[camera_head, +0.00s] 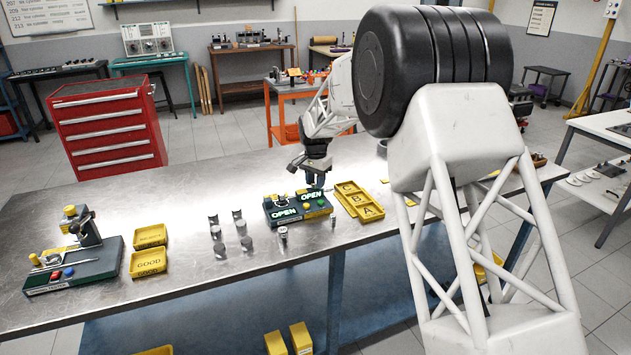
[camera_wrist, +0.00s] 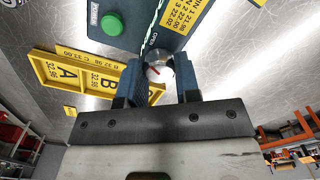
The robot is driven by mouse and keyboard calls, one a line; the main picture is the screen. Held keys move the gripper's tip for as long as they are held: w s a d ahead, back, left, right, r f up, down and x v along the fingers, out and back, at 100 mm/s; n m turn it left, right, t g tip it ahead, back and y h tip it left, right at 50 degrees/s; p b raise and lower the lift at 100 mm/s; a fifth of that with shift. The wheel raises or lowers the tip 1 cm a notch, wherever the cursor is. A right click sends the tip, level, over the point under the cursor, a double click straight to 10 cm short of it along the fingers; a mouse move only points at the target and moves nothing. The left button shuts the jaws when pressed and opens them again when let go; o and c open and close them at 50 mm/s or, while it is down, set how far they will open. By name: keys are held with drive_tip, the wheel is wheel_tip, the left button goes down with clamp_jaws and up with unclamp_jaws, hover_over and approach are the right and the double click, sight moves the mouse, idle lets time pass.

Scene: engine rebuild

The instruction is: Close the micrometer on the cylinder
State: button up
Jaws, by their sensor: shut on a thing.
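The micrometer station (camera_head: 290,213) is a dark box on the bench, with two green displays that both read OPEN. It also shows in the wrist view (camera_wrist: 120,12), with a green button and a yellow card of numbers. My gripper (camera_head: 316,184) is low at the station's back right. In the wrist view my gripper (camera_wrist: 158,82) is shut on a silvery round part (camera_wrist: 157,68) with a red mark, beside the station's edge. I cannot tell whether it is a micrometer knob or a cylinder. Several grey metal cylinders (camera_head: 219,249) stand on the bench left of the station.
A yellow tray (camera_head: 372,212) marked A, B and C lies right of the station; it also shows in the wrist view (camera_wrist: 50,55). At the bench's left are two yellow trays, one marked GOOD (camera_head: 148,263), and a tester (camera_head: 75,270). The bench between is mostly clear.

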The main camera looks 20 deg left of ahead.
drive_tip(key=shift+n, duration=0.3)
drive_tip(key=n, duration=1.1)
drive_tip(key=shift+n, duration=0.3)
drive_tip(key=n, duration=0.5)
drive_tip(key=shift+a+n, duration=0.1)
drive_tip(key=shift+n, duration=0.2)
drive_tip(key=n, duration=0.6)
drive_tip(key=shift+s, duration=0.1)
drive_tip(key=o, duration=0.9)
